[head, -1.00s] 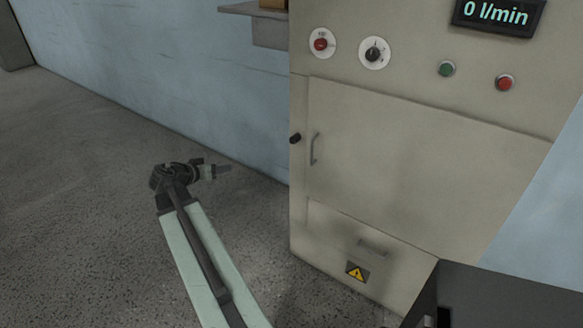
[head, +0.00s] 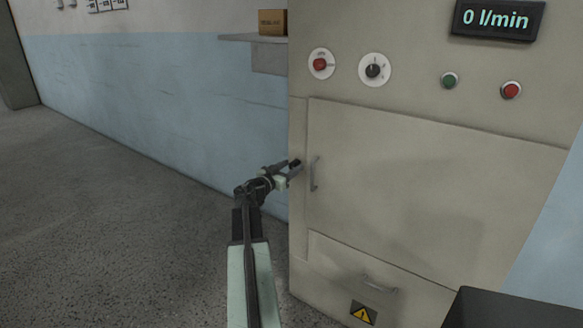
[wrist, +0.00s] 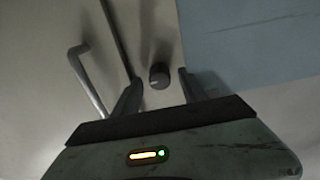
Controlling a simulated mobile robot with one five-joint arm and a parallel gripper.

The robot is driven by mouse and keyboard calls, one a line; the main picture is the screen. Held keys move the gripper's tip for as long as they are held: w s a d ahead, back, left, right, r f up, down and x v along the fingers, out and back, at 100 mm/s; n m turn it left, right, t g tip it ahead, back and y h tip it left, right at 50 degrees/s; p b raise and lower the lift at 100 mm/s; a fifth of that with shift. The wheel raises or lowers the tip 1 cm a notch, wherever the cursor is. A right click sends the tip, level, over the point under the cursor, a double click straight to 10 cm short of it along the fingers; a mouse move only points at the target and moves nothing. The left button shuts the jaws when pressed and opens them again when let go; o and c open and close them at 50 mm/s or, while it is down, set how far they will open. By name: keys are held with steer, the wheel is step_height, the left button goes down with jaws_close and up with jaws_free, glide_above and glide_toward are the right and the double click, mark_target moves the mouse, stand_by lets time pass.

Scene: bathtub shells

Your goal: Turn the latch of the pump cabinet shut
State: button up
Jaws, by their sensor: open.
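The pump cabinet (head: 420,190) has its door shut flat in the frame. Its latch is a small black knob (head: 296,163) on the narrow strip left of the door handle. In the wrist view the knob (wrist: 159,75) is round and dark with a pale line across its face, and it sits between my fingertips or just ahead of them. My gripper (head: 288,171) is at the cabinet's left edge, by the knob. Its jaws (wrist: 158,86) are open, one on each side of the knob, with gaps visible on both sides. Contact is not visible.
The door's bar handle (head: 314,174) is close to the right of my gripper; it also shows in the wrist view (wrist: 86,80). Dials and buttons sit above the door. A wall shelf (head: 252,40) holds a box. The floor at left is clear.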

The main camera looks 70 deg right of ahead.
steer(key=shift+s+d, duration=0.15)
steer(key=shift+d, duration=0.55)
steer(key=shift+c, duration=0.3)
jaws_close()
